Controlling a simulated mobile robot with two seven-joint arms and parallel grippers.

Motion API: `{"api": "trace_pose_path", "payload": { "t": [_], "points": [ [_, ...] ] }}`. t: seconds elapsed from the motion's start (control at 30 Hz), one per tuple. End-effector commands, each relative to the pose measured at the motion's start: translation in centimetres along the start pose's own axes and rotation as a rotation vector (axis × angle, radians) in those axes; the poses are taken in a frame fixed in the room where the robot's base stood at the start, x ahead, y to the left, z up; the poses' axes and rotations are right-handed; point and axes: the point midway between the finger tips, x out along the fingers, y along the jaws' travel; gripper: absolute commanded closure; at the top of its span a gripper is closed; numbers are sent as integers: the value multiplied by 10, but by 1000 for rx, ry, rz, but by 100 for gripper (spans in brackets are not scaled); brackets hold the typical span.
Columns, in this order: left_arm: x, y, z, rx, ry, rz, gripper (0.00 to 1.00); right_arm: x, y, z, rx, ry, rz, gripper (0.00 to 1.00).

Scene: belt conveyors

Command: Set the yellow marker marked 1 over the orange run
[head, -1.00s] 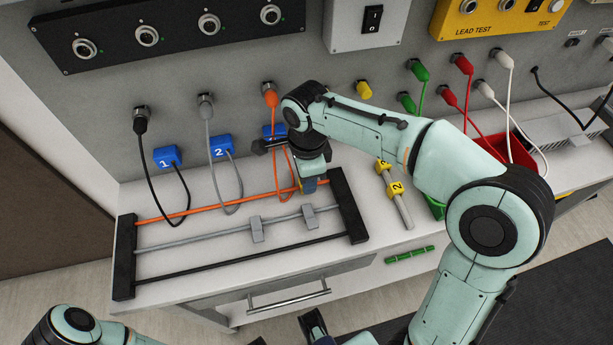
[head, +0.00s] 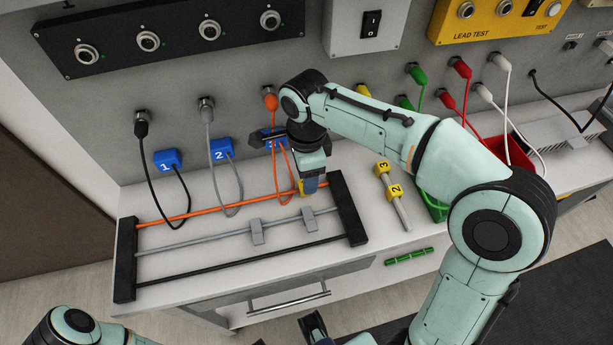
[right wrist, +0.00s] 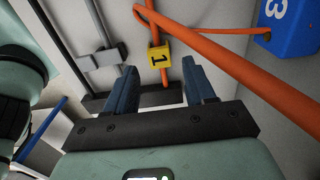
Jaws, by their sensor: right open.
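The yellow marker marked 1 (right wrist: 158,61) sits on the orange run (right wrist: 142,14) near its end, its number showing in the right wrist view. In the head view the yellow marker (head: 301,188) shows as a small patch at the right end of the orange run (head: 190,214). My right gripper (right wrist: 162,88) is open. Its two dark blue fingers stand apart on either side of the marker's line, with gaps between them and the marker in the wrist view. In the head view my right gripper (head: 310,187) partly hides the marker.
A grey run (head: 195,243) with two grey clips and a black run (head: 240,257) lie in front, between black end blocks (head: 350,210). Yellow markers 3 and 2 (head: 396,190) sit on a grey rod to the right.

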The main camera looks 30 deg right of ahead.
Motion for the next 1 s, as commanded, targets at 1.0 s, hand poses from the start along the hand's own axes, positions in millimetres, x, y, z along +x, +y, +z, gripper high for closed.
{"api": "trace_pose_path", "payload": {
  "t": [1.0],
  "points": [
    [-20, 7, 1, 1, 2, 1, 57, -91, 0, 0, 0, 0, 0, 46]
  ]
}}
